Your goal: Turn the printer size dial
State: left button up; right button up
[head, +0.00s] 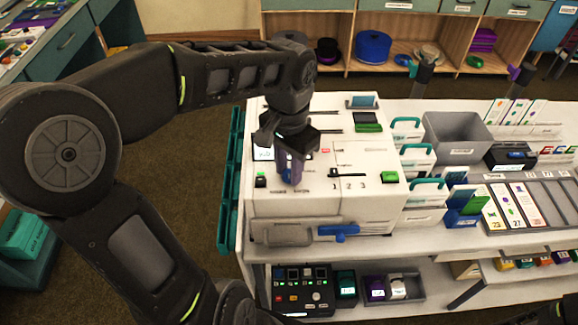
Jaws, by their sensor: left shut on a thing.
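The printer (370,211) is a large white box at the left end of the white counter. Its top panel carries a numbered slider marked 1, 2, 3 and small green-and-black controls. My left gripper (291,176) points down onto the left part of this panel. Purple shows around the fingertips, but I cannot tell how far the dial is turned.
A blue handle (338,232) sticks out at the printer's front. White caddies with teal handles (406,124) and a grey bin (458,138) stand close on the right. A black control box (303,290) is on the shelf below. Open floor lies left of the counter.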

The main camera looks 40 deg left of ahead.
pick_arm(q)
grip_shut()
jog(key=shift+n, duration=0.4)
jog(key=n+b, duration=0.2)
jog(key=n, duration=0.1)
jog(key=n+b, duration=0.1)
jog(key=n, duration=0.4)
dwell(0.4)
jog(key=o, duration=1)
grip_release()
